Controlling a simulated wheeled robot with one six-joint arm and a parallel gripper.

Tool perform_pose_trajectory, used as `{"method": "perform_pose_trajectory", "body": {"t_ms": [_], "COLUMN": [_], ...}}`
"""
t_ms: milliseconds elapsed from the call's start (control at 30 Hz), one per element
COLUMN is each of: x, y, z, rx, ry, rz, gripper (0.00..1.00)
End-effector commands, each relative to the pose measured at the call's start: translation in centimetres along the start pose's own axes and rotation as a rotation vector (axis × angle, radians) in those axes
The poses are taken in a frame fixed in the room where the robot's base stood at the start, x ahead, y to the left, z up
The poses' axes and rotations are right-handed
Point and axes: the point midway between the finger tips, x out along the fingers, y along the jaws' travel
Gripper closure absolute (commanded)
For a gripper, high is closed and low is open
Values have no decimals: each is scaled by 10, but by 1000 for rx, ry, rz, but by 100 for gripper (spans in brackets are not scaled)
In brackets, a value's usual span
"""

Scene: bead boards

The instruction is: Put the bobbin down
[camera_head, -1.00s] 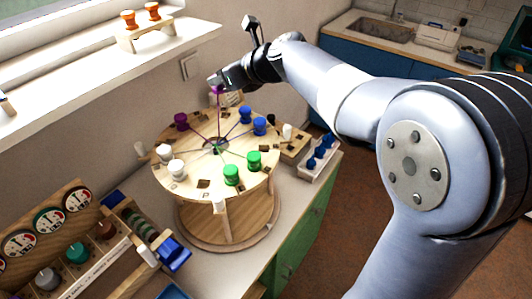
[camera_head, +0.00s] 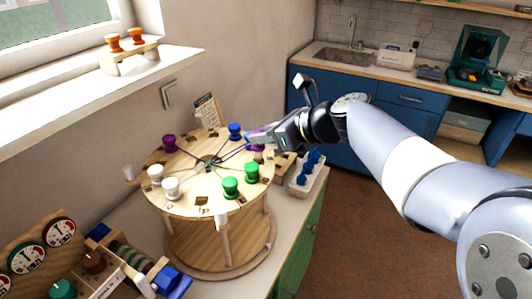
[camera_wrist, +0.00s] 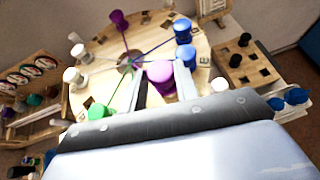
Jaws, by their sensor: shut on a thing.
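My gripper (camera_head: 258,138) is shut on a purple bobbin (camera_wrist: 160,74), held by the right part of the round wooden board (camera_head: 187,204). A thread runs from the bobbin toward the board's centre. Another purple bobbin (camera_head: 169,143) stands at the back left, and a blue bobbin (camera_head: 235,131) at the back. A second blue bobbin shows in the wrist view (camera_wrist: 186,57) but is hidden in the head view. Two green bobbins (camera_head: 251,172) stand at the front right and two white ones (camera_head: 171,187) at the left. I cannot tell whether the held bobbin touches the board.
A white tray with blue bobbins (camera_head: 307,168) lies right of the board. A small wooden block with dark pegs (camera_wrist: 245,68) stands beside it. Dials and spools (camera_head: 60,232) stand at the front left. The windowsill holds a stand with orange bobbins (camera_head: 128,55).

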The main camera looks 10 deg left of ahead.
Motion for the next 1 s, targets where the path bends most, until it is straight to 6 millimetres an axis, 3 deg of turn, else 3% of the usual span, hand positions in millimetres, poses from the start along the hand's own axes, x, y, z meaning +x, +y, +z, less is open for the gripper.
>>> {"method": "perform_pose_trajectory", "body": {"t_ms": [300, 700, 733, 1000], "x": [18, 21, 20, 20], "y": [0, 0, 0, 0], "z": [-34, -38, -37, -37], "rx": [2, 0, 0, 0], "ry": [1, 1, 1, 1], "rz": [0, 0, 0, 0], "gripper": [93, 93, 68, 48]}}
